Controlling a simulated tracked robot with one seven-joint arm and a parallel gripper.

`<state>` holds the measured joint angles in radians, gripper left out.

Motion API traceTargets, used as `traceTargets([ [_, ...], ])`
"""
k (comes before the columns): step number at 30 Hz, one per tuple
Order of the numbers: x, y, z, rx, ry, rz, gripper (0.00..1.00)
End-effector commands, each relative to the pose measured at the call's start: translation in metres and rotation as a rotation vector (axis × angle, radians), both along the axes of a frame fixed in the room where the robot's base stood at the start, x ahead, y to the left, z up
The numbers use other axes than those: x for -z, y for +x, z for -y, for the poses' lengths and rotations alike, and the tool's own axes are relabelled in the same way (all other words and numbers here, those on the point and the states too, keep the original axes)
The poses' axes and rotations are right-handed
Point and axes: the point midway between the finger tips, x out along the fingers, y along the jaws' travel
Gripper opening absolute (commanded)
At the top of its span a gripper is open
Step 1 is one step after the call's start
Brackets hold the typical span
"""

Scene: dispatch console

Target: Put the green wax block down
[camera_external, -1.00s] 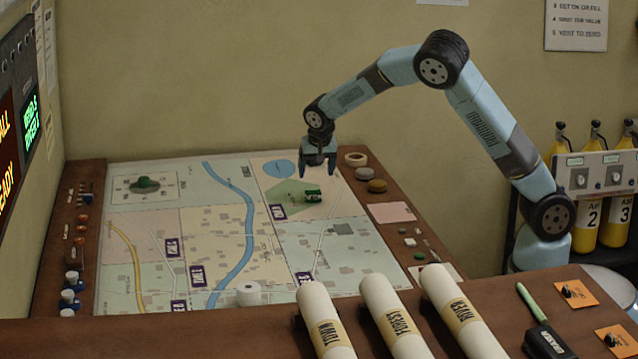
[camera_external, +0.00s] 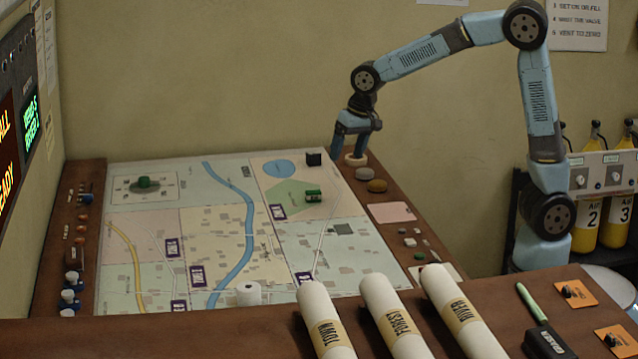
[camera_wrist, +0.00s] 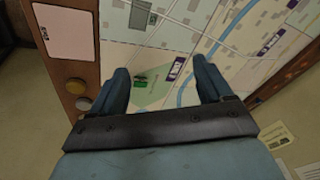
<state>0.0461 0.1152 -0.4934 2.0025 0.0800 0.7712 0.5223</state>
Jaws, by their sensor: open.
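The green wax block (camera_external: 314,196) rests on the pale green patch (camera_external: 290,193) of the map, towards its right side. It is a small dark green piece with lighter marks. In the wrist view the block (camera_wrist: 141,81) lies on the map between my open fingers in the picture, well beyond their tips. My gripper (camera_external: 348,157) is above the far right corner of the map, open and empty. It also shows in the wrist view (camera_wrist: 161,66) with its two fingers spread apart. The gripper is clear of the block and not touching it.
A small dark block (camera_external: 314,159) stands at the map's far right edge. Three rolled charts (camera_external: 392,315) lie in front.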

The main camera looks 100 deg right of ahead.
Motion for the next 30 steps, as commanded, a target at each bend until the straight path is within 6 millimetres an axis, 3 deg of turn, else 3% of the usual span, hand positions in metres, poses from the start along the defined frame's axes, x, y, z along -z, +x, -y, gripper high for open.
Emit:
traceTargets([
  [6, -0.035, -0.035, -0.067, -0.208, 0.015, 0.048, 0.79],
  [15, -0.068, -0.097, -0.149, -0.501, -0.018, 0.106, 0.79],
  [24, -0.082, -0.172, -0.217, -0.786, -0.115, 0.147, 0.79],
  [30, -0.079, -0.219, -0.249, -0.95, -0.202, 0.16, 0.79],
])
